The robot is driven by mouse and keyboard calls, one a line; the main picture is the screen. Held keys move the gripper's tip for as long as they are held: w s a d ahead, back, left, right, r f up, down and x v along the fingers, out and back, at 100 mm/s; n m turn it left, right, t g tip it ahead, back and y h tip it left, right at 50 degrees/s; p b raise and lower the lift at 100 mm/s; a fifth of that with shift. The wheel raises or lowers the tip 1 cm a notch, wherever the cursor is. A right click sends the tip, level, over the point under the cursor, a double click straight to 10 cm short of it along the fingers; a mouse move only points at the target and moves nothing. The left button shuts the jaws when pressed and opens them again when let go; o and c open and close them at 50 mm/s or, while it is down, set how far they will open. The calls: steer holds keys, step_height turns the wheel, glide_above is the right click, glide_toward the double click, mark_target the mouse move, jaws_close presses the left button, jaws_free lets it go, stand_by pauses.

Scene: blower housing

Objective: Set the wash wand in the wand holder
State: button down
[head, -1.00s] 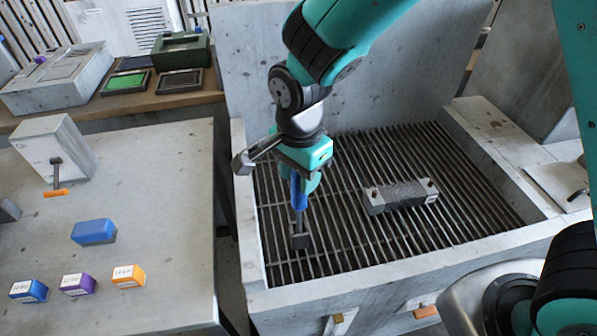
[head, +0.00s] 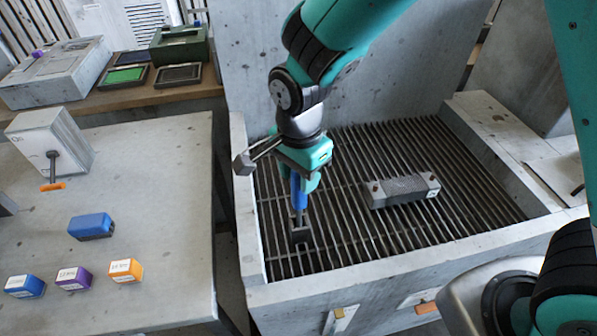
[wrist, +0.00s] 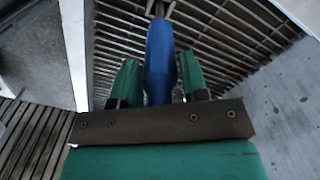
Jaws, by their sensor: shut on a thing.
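My gripper (head: 302,180) is shut on the blue handle. In the wrist view the handle (wrist: 159,62) sits between the two green fingers of my gripper (wrist: 157,80), and its far end points over the slats. Whether the wand's end touches the grate I cannot tell. I cannot make out the wand holder for certain in either view.
A finned grey block (head: 403,190) lies on the grate (head: 365,240), inside raised concrete walls (head: 252,215). The left table (head: 165,200) carries a blue block (head: 91,226), small labelled boxes (head: 73,278) and a grey box with a dark lever (head: 50,140).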

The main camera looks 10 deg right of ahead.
steer(key=shift+f, duration=0.1)
steer(key=shift+f+b, duration=0.5)
steer(key=shift+f, duration=0.4)
stand_by(0.3)
steer(key=c, duration=0.6)
jaws_free()
steer(key=shift+o, duration=0.2)
step_height(320, 180, up, 18)
steer(key=b, duration=0.1)
steer(key=shift+f, duration=0.25)
